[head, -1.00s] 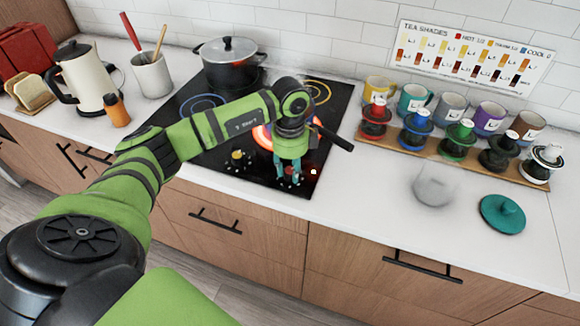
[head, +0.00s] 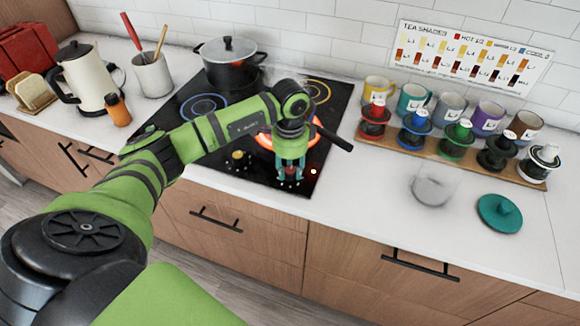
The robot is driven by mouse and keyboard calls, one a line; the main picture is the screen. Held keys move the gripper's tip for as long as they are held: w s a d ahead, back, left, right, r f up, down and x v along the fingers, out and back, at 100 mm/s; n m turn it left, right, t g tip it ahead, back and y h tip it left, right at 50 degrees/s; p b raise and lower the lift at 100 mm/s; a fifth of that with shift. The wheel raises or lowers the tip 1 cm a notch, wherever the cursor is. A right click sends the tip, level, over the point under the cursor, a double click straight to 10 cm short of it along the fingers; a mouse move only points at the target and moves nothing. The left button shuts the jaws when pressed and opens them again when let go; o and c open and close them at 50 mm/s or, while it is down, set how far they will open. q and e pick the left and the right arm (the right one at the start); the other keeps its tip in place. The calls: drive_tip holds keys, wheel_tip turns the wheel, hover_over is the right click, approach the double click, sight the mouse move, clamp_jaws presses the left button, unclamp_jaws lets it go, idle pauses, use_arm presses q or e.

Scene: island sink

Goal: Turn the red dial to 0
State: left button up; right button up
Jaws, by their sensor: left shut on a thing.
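My left gripper (head: 290,178) points down at the front right of the black cooktop (head: 225,168). It is shut on the red dial there, which is mostly hidden between its teal fingers, so I cannot read its setting. A yellow dial (head: 238,156) stands apart to the left on the cooktop. An orange-red ring (head: 264,141) glows behind the gripper, partly covered by my arm. My right gripper is out of view.
A black pot (head: 229,65) stands at the back of the cooktop. A kettle (head: 85,78) and an orange bottle (head: 118,110) are to the left. Several mugs and coloured stands line a wooden board (head: 440,158) at right. A teal lid (head: 500,213) lies in front.

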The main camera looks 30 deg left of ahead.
sight(290, 170)
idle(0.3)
use_arm(q)
drive_tip(key=o, duration=1.2)
drive_tip(key=shift+c, duration=0.2)
wheel_tip(290, 170, up, 12)
